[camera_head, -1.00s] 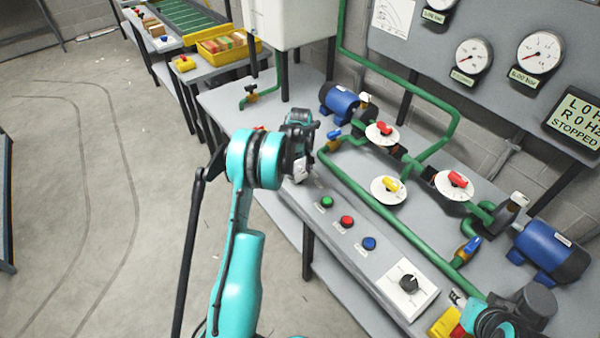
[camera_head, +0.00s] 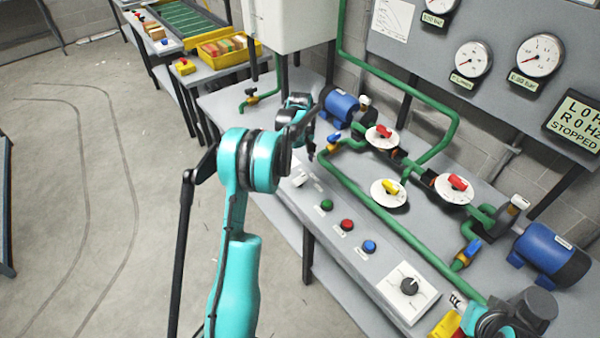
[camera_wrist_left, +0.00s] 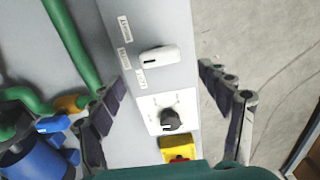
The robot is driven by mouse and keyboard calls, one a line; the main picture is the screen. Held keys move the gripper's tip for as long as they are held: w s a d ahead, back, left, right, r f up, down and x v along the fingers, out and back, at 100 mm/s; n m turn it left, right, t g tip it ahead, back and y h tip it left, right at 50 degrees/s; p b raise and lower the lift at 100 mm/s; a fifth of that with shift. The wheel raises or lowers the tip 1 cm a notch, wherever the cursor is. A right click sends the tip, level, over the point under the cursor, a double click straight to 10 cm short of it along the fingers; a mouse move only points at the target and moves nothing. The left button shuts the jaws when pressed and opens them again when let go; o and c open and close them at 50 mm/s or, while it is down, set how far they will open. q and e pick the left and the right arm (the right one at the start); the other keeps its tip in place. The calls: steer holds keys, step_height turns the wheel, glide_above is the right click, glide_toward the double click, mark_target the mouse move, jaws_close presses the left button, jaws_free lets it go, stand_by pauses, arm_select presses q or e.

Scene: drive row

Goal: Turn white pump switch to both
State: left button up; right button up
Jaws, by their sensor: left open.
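The white pump switch (camera_wrist_left: 160,59) is a white bar-shaped knob on the grey front panel, with a dark mark at its left end. Three small labels sit left of it, too small to read; I cannot tell which one it points at. In the head view the white switch (camera_head: 299,179) lies at the panel's left end. My left gripper (camera_wrist_left: 158,80) is open and empty, its fingers on either side below the switch, apart from it. In the head view the left gripper (camera_head: 311,150) hangs over the panel beyond the switch. My right arm shows only at the lower right corner; its fingers are not clear.
A black knob on a white plate (camera_wrist_left: 168,121) and a yellow box with a red button (camera_wrist_left: 178,150) sit close below the switch. A blue-handled valve (camera_wrist_left: 53,124) and blue motor (camera_wrist_left: 25,155) lie left. Green, red and blue buttons (camera_head: 347,224) line the panel.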

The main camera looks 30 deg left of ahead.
arm_select(q)
steer(key=shift+r, duration=2.65)
steer(key=s+d+r+m+t, duration=0.3)
steer(key=s+d+r+m, duration=0.3)
steer(key=s+d+r, duration=0.55)
steer(key=s+d+f+m+t, duration=0.1)
steer(key=s+d+m+t, duration=0.1)
steer(key=s+d, duration=0.3)
steer(key=s+d+f+m+t, duration=0.2)
steer(key=s+d+m, duration=0.3)
steer(key=s, duration=0.7)
steer(key=shift+s+m, duration=0.3)
